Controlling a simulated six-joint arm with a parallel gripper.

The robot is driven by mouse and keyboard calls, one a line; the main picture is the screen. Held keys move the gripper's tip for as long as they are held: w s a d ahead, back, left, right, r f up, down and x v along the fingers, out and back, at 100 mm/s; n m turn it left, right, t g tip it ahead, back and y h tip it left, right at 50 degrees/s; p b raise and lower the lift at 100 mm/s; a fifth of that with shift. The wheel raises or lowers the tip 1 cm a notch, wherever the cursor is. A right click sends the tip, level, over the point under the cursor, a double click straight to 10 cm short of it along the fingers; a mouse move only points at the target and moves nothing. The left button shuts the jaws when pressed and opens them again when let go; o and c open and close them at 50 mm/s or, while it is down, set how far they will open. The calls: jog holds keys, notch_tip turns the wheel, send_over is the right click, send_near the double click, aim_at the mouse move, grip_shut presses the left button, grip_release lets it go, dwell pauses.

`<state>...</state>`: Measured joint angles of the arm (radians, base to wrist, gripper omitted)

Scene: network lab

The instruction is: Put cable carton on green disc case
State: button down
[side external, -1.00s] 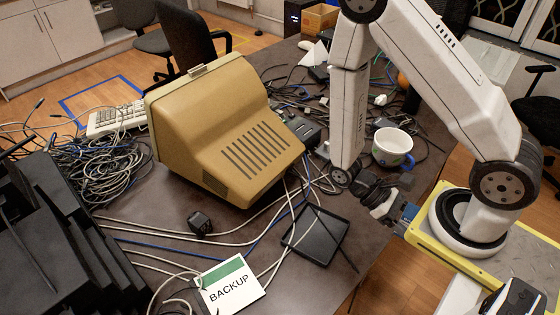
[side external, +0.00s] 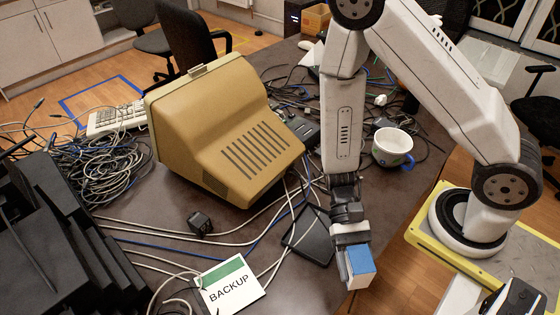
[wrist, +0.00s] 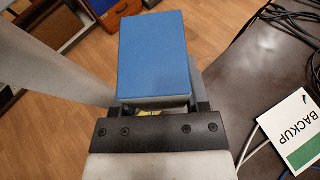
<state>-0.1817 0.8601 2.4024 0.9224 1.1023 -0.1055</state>
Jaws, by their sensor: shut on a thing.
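My gripper (side external: 350,246) is shut on the cable carton (side external: 361,264), a small box with a blue face and pale sides. In the side view it hangs near the table's right front edge. In the wrist view the blue carton (wrist: 155,55) sticks out beyond the jaws, with wooden floor behind it. The green disc case (side external: 232,286) is a flat white square with a green band and the word BACKUP. It lies on the table, left of my gripper in the side view. It also shows at the right of the wrist view (wrist: 297,135), apart from the carton.
A black flat square (side external: 303,236) lies beside my gripper. Loose cables run close to the disc case, and a small black cube (side external: 200,222) stands behind it. A beige monitor (side external: 225,130), a mug (side external: 393,147) and a dark stack (side external: 60,245) stand around.

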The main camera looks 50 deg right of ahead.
jog(key=w+a+m+t+y, duration=0.2)
jog(key=w+a+m+t, duration=0.2)
jog(key=w+m+t, duration=0.1)
jog(key=w+a+f+m+t+y, duration=0.1)
jog(key=w+a+m+t+y, duration=0.1)
jog(key=w+a+m+t, duration=0.2)
jog(key=shift+w+m+t+y, duration=0.4)
jog(key=shift+w+m+t, duration=0.15)
jog(key=shift+w, duration=1.3)
jog(key=shift+a, duration=0.1)
send_over(221, 279)
jog(key=f, duration=0.8)
jog(key=shift+s+d+f, duration=0.25)
jog(key=shift+w+a+f, duration=0.15)
jog(key=shift+w+f, duration=0.15)
jog(key=shift+f, duration=0.1)
